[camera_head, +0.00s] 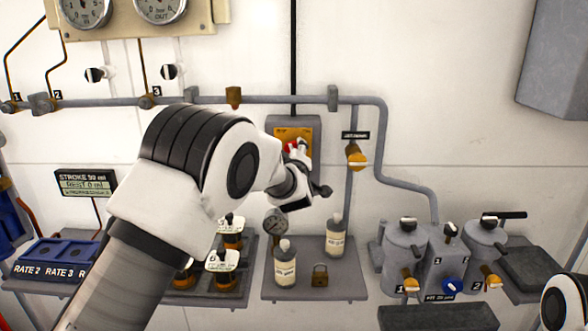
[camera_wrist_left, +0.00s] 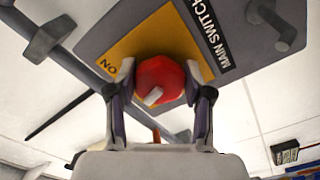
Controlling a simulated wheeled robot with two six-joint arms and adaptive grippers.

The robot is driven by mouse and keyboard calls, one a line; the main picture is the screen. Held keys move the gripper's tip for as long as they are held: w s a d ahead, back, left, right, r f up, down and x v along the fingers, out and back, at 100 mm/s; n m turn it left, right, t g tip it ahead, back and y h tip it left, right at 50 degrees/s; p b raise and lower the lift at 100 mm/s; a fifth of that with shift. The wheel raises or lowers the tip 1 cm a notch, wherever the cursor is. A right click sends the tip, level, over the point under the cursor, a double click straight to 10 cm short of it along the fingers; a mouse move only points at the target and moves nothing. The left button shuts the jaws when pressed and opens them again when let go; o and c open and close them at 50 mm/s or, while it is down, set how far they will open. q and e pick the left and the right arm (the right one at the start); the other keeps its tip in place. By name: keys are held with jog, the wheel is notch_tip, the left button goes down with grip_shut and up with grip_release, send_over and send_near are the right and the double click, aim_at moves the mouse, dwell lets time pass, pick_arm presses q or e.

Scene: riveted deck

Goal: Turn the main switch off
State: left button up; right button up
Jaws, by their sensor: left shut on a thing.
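The main switch is a red knob (camera_wrist_left: 160,80) on a yellow plate (camera_wrist_left: 150,40) of a grey box (camera_wrist_left: 105,38), with "MAIN SWITCH" lettering beside it in the left wrist view. An "ON" mark shows on the plate; any "OFF" mark is hidden. A white bar on the knob's face lies slanted. In the head view the knob (camera_head: 292,147) shows partly behind my left gripper (camera_head: 304,160). In the wrist view the fingers of my left gripper (camera_wrist_left: 160,68) are shut on the knob, one on each side. My right gripper is not in view.
Below the box, a shelf (camera_head: 330,287) holds white bottles (camera_head: 285,268), a gauge (camera_head: 275,222) and a padlock (camera_head: 320,275). A yellow-handled valve (camera_head: 356,155) hangs at the right. Grey pipe (camera_head: 300,100) runs above. Grey canisters (camera_head: 404,245) stand at lower right.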

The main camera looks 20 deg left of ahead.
pick_arm(q)
jog(key=n+b, duration=0.4)
jog(key=shift+f+b, duration=0.15)
jog(key=shift+b, duration=0.25)
jog(key=shift+r+n+b, duration=0.25)
jog(key=shift+n+b, duration=0.55)
jog(key=o, duration=1.2)
jog(key=shift+c, duration=0.2)
jog(key=v, duration=0.7)
jog(key=shift+s, duration=0.2)
jog(key=shift+d, duration=0.1)
